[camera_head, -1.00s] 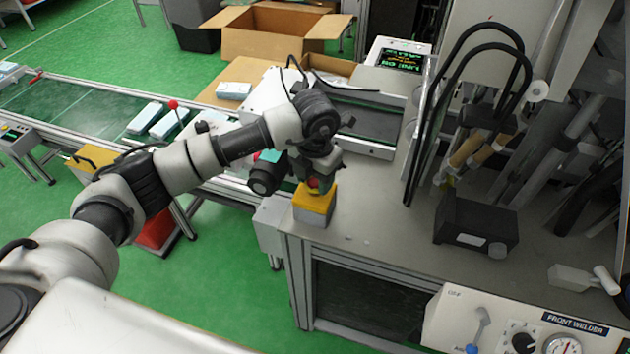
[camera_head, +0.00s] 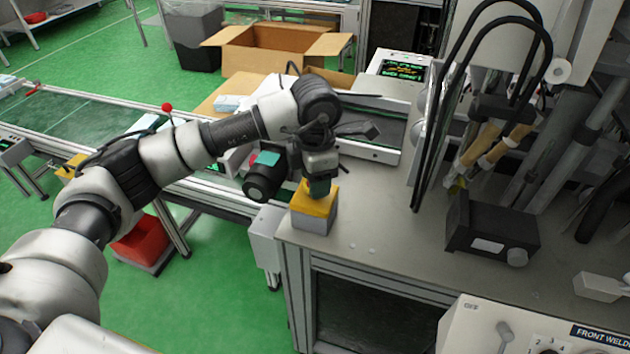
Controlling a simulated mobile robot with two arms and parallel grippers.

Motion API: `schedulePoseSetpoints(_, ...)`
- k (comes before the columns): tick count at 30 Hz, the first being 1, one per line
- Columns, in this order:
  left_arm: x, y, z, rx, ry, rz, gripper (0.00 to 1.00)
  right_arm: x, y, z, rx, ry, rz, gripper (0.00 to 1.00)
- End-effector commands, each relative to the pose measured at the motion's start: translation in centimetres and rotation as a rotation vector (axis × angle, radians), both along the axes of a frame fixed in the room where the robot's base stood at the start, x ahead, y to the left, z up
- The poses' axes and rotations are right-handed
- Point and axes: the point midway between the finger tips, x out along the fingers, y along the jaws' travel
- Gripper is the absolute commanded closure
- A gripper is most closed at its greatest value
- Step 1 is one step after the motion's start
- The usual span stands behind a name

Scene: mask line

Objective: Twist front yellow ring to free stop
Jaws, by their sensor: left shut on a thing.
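A stop box with a yellow top (camera_head: 314,210) and grey lower body stands on the front left corner of the grey bench (camera_head: 380,238). My left gripper (camera_head: 319,188) points down onto the yellow top from above and is shut on the stop button there. The button is hidden by the fingers. The yellow ring cannot be told apart from the yellow top. My right gripper is not in view.
A conveyor (camera_head: 75,122) with pale packs runs at the left. A black box with a knob (camera_head: 490,232) and hanging black cables stand at the right. An open cardboard box (camera_head: 280,48) is behind.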

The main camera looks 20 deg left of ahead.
Motion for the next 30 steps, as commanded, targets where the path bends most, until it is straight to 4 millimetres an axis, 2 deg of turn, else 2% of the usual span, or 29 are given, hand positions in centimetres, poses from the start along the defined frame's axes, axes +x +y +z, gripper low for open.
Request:
schedulePoseSetpoints(13,-0.1,0.0,-0.1,0.002,0.004,-0.010,0.76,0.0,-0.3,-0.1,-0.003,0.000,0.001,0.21)
schedulePoseSetpoints(14,-0.1,0.0,-0.1,0.002,0.004,-0.010,0.48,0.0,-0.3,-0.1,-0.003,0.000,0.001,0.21)
schedulePoseSetpoints(18,-0.1,0.0,-0.1,0.001,0.003,-0.010,0.26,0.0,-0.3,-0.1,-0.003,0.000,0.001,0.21)
schedulePoseSetpoints(26,0.0,0.0,0.0,0.001,0.002,-0.009,0.26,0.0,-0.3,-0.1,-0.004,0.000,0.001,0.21)
schedulePoseSetpoints(30,0.1,0.0,0.9,0.000,-0.001,-0.008,0.26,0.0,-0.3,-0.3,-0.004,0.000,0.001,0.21)
